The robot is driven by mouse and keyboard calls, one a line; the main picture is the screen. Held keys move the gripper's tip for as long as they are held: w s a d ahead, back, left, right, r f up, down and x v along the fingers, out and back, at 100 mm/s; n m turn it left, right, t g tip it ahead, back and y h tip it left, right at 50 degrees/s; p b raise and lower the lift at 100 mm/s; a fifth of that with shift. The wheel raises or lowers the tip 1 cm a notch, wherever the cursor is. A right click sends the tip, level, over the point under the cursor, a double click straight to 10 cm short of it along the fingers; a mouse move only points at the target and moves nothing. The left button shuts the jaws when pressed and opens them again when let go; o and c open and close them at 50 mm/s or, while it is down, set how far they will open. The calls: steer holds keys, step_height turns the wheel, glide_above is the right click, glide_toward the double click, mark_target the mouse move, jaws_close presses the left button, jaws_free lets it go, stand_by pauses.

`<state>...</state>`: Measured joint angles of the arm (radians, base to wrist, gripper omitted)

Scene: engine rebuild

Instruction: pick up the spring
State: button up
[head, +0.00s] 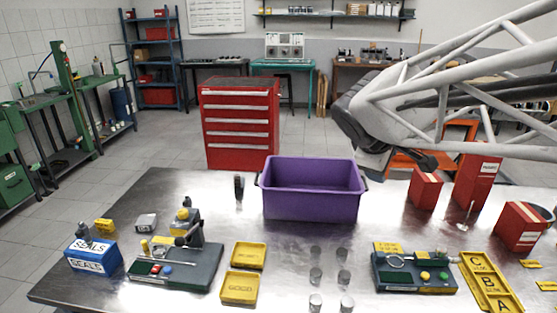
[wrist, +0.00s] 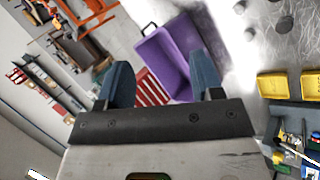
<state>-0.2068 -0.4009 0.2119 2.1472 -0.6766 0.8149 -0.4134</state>
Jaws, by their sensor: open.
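I cannot pick out the spring with certainty in either view. A small dark upright item (head: 239,187) stands on the table just left of the purple bin (head: 312,205). It is too small to tell what it is. Several short grey cylinders (head: 316,253) stand in two columns in front of the bin, also too small to make out in detail. In the wrist view my gripper (wrist: 162,68) is open, its two blue-grey fingers apart with nothing between them. The bin (wrist: 160,58) shows beyond the fingers, and the gripper is well above the table.
Two yellow trays (head: 239,289) lie front centre. The blue seals box (head: 92,255) and a grey fixture (head: 178,268) are left. A parts board (head: 413,272), yellow lettered tray (head: 491,287) and red boxes (head: 425,188) are right. A pale tubular frame (head: 455,75) overhangs the upper right.

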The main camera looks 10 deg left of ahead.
steer(key=w+a+n+t, duration=0.3)
steer(key=w+a+n, duration=0.55)
steer(key=w, duration=0.45)
steer(key=w+a+f+n+t+y, duration=0.15)
steer(key=w+a+n, duration=0.4)
steer(key=a, duration=0.55)
steer(key=w+a+f+n+t+y, duration=0.1)
steer(key=w+a+f+n+y, duration=0.1)
steer(key=w+a+n, duration=0.6)
steer(key=w+a+f+n+t+y, duration=0.2)
steer(key=a+n, duration=0.2)
steer(key=a, duration=0.9)
glide_toward(237, 176)
steer(key=x, duration=0.2)
steer(key=shift+w+d, duration=0.2)
steer(key=shift+w, duration=0.25)
steer(key=shift+f, duration=0.1)
steer(key=shift+x, duration=1.3)
steer(key=shift+w, duration=0.1)
steer(key=shift+x, duration=2.55)
